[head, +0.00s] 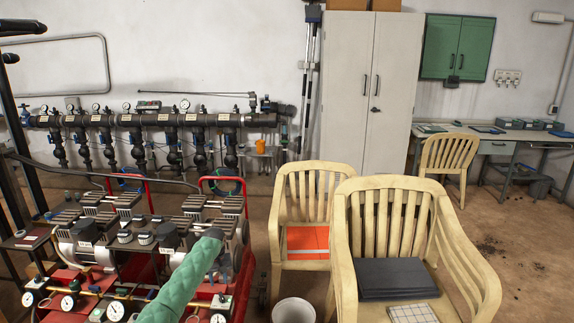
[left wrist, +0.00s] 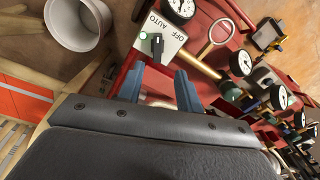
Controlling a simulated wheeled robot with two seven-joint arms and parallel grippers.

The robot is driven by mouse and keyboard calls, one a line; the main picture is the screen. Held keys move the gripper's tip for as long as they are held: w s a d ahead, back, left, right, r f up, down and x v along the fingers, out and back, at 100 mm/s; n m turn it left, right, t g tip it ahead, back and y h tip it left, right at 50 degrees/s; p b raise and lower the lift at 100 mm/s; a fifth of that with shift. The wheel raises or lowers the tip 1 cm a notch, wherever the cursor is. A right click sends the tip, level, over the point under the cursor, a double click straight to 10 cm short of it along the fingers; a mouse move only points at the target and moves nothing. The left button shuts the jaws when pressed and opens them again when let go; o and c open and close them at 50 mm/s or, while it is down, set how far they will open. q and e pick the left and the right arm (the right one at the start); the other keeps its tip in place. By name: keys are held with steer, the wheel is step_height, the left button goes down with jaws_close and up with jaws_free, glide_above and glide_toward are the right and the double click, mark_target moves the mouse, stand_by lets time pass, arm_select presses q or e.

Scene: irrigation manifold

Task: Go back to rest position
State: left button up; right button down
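My left gripper (left wrist: 160,78) shows in the left wrist view, with two blue-grey fingers spread apart and nothing between them. Beyond the fingertips is a white switch plate (left wrist: 172,54) marked AUTO and OFF. It has a dark knob and a lit green lamp. The fingers appear over or close to the red compressor frame (left wrist: 222,32); I cannot tell whether they touch it. I cannot make out the left gripper's fingers in the head view. My right gripper is in neither view.
Red-framed compressors (head: 245,275) with gauges fill the lower left. A white bucket (head: 293,311) stands beside them. Cream chairs (head: 362,255) crowd the right; the front one holds a dark folded item (head: 390,277). A pipe manifold (head: 150,120) lines the wall. Bare floor shows at far right.

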arm_select(q)
steer(key=w+d+r+m+t, duration=0.2)
steer(key=d+r, duration=0.1)
steer(key=r, duration=0.7)
steer(key=w+d+r+m+t, duration=0.2)
steer(key=d+r+m, duration=0.1)
steer(key=r, duration=0.6)
steer(key=s+d+r+m+t, duration=0.25)
steer(key=s+d+r, duration=0.35)
steer(key=s, duration=0.3)
steer(key=s+f+g, duration=0.1)
steer(key=s+f, duration=0.8)
steer(key=s, duration=1.1)
steer(key=s+f+n+g+h, duration=0.1)
steer(key=s+f, duration=0.9)
steer(key=s, duration=1)
steer(key=s+f+n+g, duration=0.1)
steer(key=s+f+g, duration=0.2)
steer(key=s+f, duration=0.7)
steer(key=s, duration=1.1)
steer(key=shift+d+f+h, duration=0.2)
steer(key=shift+d+h, duration=0.1)
